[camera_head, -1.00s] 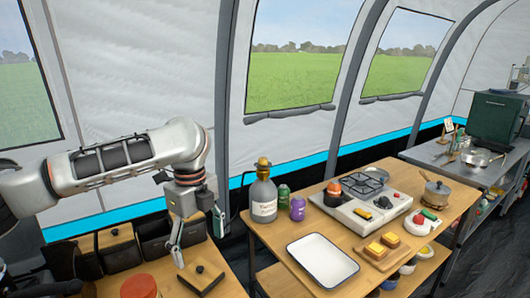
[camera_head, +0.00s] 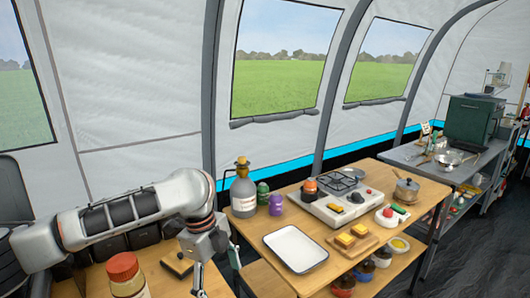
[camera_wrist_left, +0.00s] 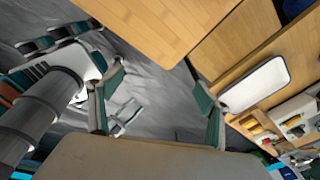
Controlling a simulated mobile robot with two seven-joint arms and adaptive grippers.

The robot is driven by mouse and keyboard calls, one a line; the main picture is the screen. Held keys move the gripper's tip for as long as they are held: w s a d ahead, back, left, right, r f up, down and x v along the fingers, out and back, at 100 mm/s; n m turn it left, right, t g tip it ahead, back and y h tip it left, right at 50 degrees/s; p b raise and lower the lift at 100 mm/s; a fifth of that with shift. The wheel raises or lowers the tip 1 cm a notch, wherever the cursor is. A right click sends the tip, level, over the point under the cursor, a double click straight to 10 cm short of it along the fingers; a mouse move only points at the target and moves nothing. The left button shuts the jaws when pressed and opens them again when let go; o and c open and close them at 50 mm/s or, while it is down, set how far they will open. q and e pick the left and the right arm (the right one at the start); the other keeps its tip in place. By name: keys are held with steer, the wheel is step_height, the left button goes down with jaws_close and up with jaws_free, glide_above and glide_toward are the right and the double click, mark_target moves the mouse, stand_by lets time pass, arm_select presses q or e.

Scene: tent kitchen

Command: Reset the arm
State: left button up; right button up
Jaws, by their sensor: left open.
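My left arm comes in from the left in the head view, bent downward at its wrist. My left gripper (camera_head: 200,284) hangs at the bottom of that view, by the right edge of the left wooden table, its fingertips partly cut off by the frame. In the left wrist view the two fingers of the left gripper (camera_wrist_left: 153,64) stand wide apart with nothing between them but grey floor behind. The gripper is open and empty. My right arm and gripper cannot be made out in either view.
A red-lidded jar (camera_head: 124,268) and a dark-handled wooden lid (camera_head: 178,264) are near my left arm. The right table holds a grey bottle (camera_head: 243,192), a white tray (camera_head: 295,230), a stove (camera_head: 352,212) and a bread board (camera_head: 364,246). A gap separates the tables.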

arm_select(q)
steer(key=s+d+f+n+t+h, duration=0.25)
steer(key=d+f+n+h, duration=0.2)
steer(key=d+f, duration=0.3)
steer(key=s+d+f+n+t+h, duration=0.2)
steer(key=s+d+f+n+h, duration=0.25)
steer(key=f, duration=0.45)
steer(key=s+a+f+n+t+y, duration=0.3)
steer(key=s+a+f+n+y, duration=0.1)
steer(key=a, duration=0.6)
steer(key=s+a+f+n+t+y, duration=0.3)
steer(key=s+a+f+n, duration=0.3)
steer(key=s+a+f, duration=0.2)
steer(key=s+a+y, duration=0.1)
steer(key=s+a, duration=0.1)
steer(key=a, duration=0.1)
steer(key=shift+a, duration=0.3)
